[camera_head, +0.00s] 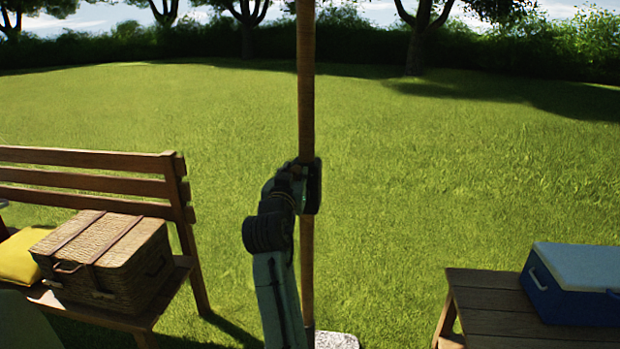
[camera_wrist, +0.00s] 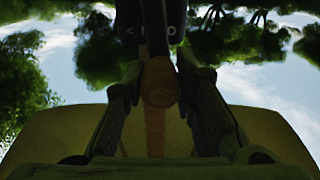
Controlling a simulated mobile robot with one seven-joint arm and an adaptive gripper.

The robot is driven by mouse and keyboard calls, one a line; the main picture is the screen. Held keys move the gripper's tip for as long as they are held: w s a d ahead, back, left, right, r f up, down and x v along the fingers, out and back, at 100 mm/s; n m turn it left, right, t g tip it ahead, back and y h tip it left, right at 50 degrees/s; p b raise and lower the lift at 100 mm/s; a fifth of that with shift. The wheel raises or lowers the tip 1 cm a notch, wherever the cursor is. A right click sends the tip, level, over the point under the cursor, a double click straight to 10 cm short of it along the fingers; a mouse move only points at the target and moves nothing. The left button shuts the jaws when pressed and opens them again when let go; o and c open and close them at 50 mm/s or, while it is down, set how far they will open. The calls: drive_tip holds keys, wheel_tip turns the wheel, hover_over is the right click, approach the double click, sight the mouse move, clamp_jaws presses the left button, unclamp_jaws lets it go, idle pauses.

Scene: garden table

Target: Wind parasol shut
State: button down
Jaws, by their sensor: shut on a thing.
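The parasol's wooden pole (camera_head: 306,90) stands upright in the middle of the head view. A dark crank housing (camera_head: 313,188) sits on it; it also shows at the top of the wrist view (camera_wrist: 160,25), with light marks. My gripper (camera_head: 288,182) is at the left side of the housing. In the wrist view its two fingers (camera_wrist: 160,82) are shut around a round brown crank knob (camera_wrist: 160,86). Behind the knob runs the pole. A broad dull-yellow shape (camera_wrist: 60,130), seemingly the canopy, spreads across the lower wrist view. The canopy is outside the head view.
A wooden bench (camera_head: 90,183) at left holds a wicker basket (camera_head: 105,262) and a yellow cushion (camera_head: 20,258). A wooden table (camera_head: 485,300) at right carries a blue cooler (camera_head: 575,290). A pale slab (camera_head: 337,341) lies at the pole's foot. Open lawn lies behind.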

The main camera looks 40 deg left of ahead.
drive_tip(key=s+a+f+b, duration=0.2)
drive_tip(key=a+f+b, duration=0.1)
drive_tip(key=f+b, duration=0.25)
drive_tip(key=s+a+f+b, duration=0.2)
drive_tip(key=a+f+b, duration=0.15)
drive_tip(key=f, duration=0.35)
drive_tip(key=w+d+f, duration=0.1)
drive_tip(key=w+d, duration=0.3)
drive_tip(key=d, duration=0.2)
drive_tip(key=w+d+p, duration=0.1)
drive_tip(key=w+d, duration=0.3)
drive_tip(key=d, duration=0.3)
drive_tip(key=shift+f, duration=0.4)
drive_tip(key=shift+r, duration=0.1)
